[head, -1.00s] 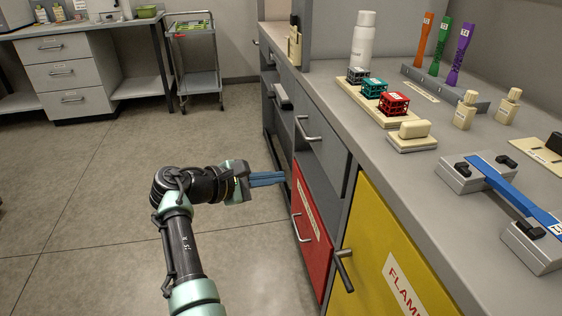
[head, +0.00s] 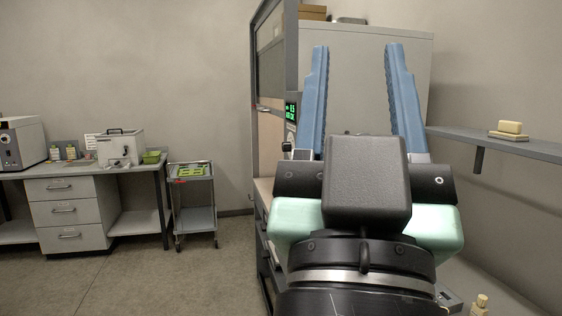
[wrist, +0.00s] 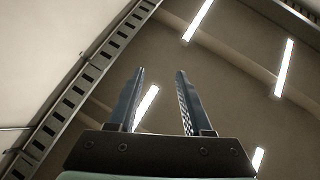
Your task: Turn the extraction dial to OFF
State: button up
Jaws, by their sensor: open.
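My gripper (head: 356,46) is large in the head view, its two blue fingers pointing up and spread wide with nothing between them. In the wrist view my gripper (wrist: 160,71) is also open and empty, against ceiling lights. The fume hood (head: 275,60) stands behind it with a grey upright frame. A small panel with a green-lit display (head: 291,112) is on the hood's front post, just left of the left finger. A small dark knob with a white part (head: 287,148) sits below the display; I cannot tell its setting. My gripper hides part of this area.
A grey wall shelf (head: 495,147) at right holds a cream block (head: 510,127). A trolley (head: 192,190) and a bench with drawers (head: 62,212) stand at the left. The floor (head: 170,280) at left is clear.

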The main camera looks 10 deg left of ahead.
aim_at(286, 146)
jog(key=i+j, duration=0.65)
jog(key=j, duration=0.2)
jog(key=i+j, duration=0.65)
jog(key=j, duration=0.25)
jog(key=i+j+u, duration=0.1)
jog(key=i+j, duration=0.6)
jog(key=j, duration=0.15)
